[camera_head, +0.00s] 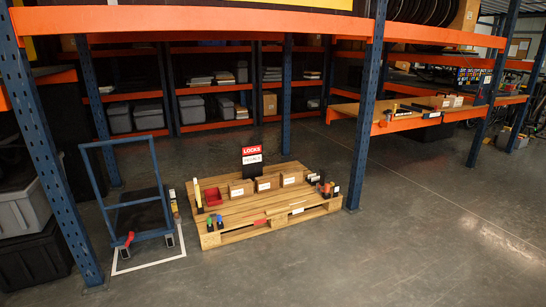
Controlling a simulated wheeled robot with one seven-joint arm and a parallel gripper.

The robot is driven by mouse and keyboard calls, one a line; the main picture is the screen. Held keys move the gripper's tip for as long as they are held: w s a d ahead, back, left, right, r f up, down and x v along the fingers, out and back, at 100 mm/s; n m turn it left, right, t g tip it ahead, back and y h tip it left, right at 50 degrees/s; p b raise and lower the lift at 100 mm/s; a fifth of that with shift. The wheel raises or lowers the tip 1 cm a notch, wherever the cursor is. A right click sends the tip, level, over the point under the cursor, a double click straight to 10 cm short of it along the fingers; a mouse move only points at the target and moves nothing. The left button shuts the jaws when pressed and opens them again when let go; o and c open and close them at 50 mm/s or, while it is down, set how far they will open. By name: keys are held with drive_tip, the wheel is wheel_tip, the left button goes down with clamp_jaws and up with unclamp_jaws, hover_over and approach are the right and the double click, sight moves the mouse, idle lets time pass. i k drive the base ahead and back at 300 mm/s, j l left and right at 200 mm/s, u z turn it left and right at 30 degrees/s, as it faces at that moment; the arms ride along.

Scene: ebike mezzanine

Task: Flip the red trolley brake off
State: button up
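A blue-framed trolley (138,206) with a dark deck and an upright handle stands on the floor at the left, partly inside a white marked outline. A small red part (126,239), which looks like the brake, shows at its front left corner near a caster. It seems to tilt, but it is too small to tell its setting. My gripper is not in this view.
The floor in front and to the right (400,240) is clear.

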sight(131, 237)
drive_tip(key=i+l+z, duration=0.15)
drive_tip(key=i+z, duration=0.3)
drive_tip(key=i, duration=1.45)
drive_tip(key=i+l+u, duration=0.15)
drive_tip(key=i+u, duration=0.25)
drive_tip(key=i, duration=0.3)
drive_tip(key=i+l+u, duration=0.35)
drive_tip(key=i, duration=0.3)
drive_tip(key=i+l+u, duration=0.4)
drive_tip(key=i+l, duration=0.15)
